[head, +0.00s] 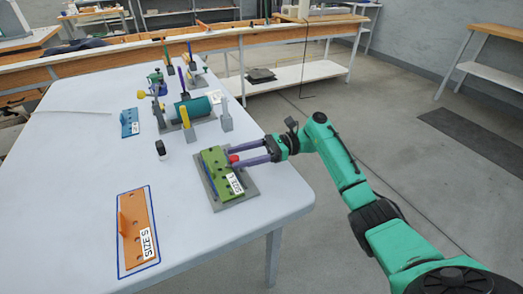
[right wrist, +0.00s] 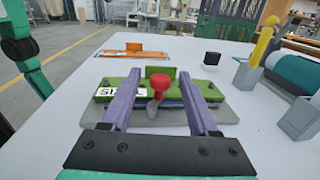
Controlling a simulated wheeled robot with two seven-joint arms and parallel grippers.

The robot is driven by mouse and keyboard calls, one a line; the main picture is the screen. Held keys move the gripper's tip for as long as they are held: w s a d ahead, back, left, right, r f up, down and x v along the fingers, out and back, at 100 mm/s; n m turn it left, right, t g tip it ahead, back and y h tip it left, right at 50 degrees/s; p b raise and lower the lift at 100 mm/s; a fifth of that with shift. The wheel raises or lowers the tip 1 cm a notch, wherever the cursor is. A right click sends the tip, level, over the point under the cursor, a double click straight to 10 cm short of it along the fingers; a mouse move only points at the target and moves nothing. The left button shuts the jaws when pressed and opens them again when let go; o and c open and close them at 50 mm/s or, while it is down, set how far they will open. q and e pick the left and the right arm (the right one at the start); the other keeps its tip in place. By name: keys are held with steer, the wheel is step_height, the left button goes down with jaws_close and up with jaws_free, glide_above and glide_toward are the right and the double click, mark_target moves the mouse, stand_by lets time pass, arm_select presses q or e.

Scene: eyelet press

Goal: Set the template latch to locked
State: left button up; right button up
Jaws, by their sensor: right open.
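The green template (head: 219,174) with a white size label lies on a grey base plate (head: 246,193) near the table's right edge. A red-knobbed latch (head: 234,158) stands at its side. In the right wrist view the red knob (right wrist: 158,84) sits on a short grey lever, which leans slightly. My right gripper (head: 234,159) is open, its two purple fingers (right wrist: 122,102) on either side of the knob, with gaps on both sides. The knob is not gripped. Whether the latch is locked cannot be told. My left gripper is not in view.
An orange SIZE S template (head: 134,228) lies at the table's front left, and a blue one (head: 130,122) farther back. A small black-and-white item (head: 161,149) stands between. A teal cylinder (head: 194,106) and several holders with upright tools stand behind. The table's front middle is clear.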

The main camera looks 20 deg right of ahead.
steer(key=d+b, duration=0.1)
steer(key=d, duration=0.3)
steer(key=d+b, duration=0.1)
steer(key=d, duration=0.3)
steer(key=d+b, duration=0.2)
steer(key=d, duration=0.2)
steer(key=shift+s+d+f, duration=0.1)
steer(key=shift+s+f, duration=0.05)
steer(key=shift+s, duration=0.15)
steer(key=shift+d, duration=0.25)
